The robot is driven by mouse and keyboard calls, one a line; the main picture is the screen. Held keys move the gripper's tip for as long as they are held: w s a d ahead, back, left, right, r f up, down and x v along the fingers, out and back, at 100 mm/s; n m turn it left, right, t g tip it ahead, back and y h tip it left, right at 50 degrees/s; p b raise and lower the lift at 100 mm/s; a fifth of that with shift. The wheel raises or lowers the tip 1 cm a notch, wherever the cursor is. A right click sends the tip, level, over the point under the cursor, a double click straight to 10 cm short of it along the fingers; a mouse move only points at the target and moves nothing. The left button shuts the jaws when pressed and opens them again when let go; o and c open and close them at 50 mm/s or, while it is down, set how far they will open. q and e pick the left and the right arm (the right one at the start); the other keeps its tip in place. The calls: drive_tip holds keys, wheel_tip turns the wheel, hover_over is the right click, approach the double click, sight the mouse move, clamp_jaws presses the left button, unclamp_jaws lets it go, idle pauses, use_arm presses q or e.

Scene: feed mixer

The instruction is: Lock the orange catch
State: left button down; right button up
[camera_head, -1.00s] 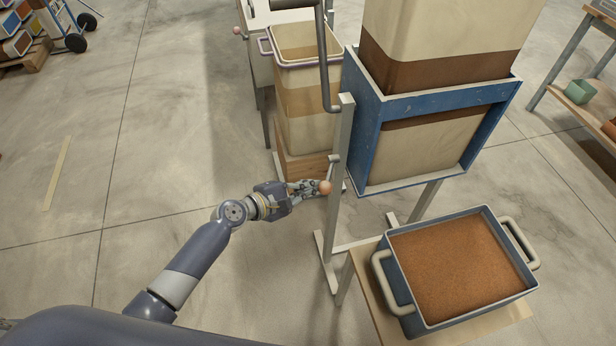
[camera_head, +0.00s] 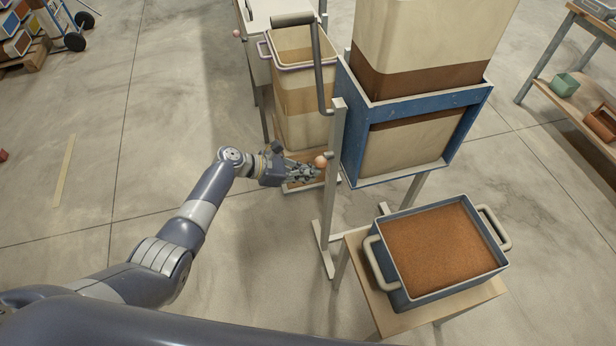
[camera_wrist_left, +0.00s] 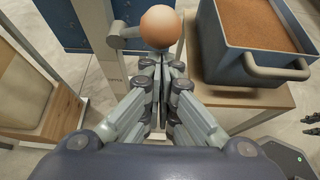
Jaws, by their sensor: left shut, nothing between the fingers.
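The orange catch shows as a round orange knob (camera_head: 321,161) on a short grey arm, on the left side of the grey upright post. It also shows in the left wrist view (camera_wrist_left: 162,26), where the short arm runs left from the knob to the post. My left gripper (camera_head: 315,172) is shut and empty, its fingertips just below the knob. In the left wrist view the closed fingertips (camera_wrist_left: 161,60) lie right under the knob, at or very near contact.
A blue-framed hopper (camera_head: 345,130) stands right of the post (camera_head: 332,200), with a crank handle (camera_head: 318,70) above. A blue tray of brown feed (camera_head: 395,292) sits on a wooden stand. A beige bin (camera_head: 300,130) stands behind. Floor at left is clear.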

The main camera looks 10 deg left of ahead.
use_arm(q)
drive_tip(key=shift+w+r+n, duration=0.1)
drive_tip(key=shift+r+n, duration=0.15)
drive_tip(key=shift+n, duration=0.15)
use_arm(e)
drive_tip(key=shift+w+d+r, duration=0.1)
drive_tip(key=shift+w+r, duration=0.2)
drive_tip(key=shift+w, duration=0.45)
drive_tip(key=shift+s+d, duration=0.1)
drive_tip(key=shift+s, duration=0.2)
